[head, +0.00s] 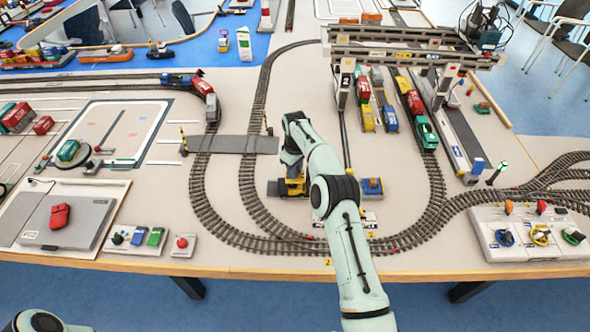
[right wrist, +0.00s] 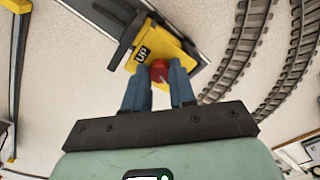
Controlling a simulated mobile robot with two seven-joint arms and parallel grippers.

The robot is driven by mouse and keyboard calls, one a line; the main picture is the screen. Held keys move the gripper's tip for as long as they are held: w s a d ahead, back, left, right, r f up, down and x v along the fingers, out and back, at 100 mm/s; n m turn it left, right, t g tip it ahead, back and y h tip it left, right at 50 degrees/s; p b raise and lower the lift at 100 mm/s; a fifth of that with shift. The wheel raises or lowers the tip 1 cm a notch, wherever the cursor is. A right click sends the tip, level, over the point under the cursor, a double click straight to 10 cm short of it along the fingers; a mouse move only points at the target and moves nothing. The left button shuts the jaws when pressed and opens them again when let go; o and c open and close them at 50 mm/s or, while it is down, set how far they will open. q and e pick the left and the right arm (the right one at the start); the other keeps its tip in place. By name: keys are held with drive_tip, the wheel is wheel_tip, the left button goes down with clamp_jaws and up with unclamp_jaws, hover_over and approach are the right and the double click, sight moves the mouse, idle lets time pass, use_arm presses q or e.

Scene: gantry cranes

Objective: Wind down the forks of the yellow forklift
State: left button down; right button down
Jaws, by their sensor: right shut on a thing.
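The yellow forklift (head: 296,187) stands on the table inside the curve of track, partly hidden by my right arm. A dark plate (head: 275,188) shows at its left side. In the right wrist view the forklift's yellow body (right wrist: 172,45) carries a black "UP" label and a red knob (right wrist: 158,71). A dark upright part (right wrist: 128,38) is beside the body. My right gripper (head: 292,163) is over the forklift; in the wrist view its blue fingers (right wrist: 159,82) are on either side of the red knob, shut on it. My left gripper is out of view.
Curved track (head: 245,190) runs around the forklift. A gantry crane (head: 400,50) stands over trains behind it. A small blue block with an orange top (head: 372,187) is to the right. A lever panel (head: 530,235) sits at the front right.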

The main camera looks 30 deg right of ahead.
drive_tip(key=shift+n, duration=1.7)
drive_tip(key=c, duration=0.9)
unclamp_jaws()
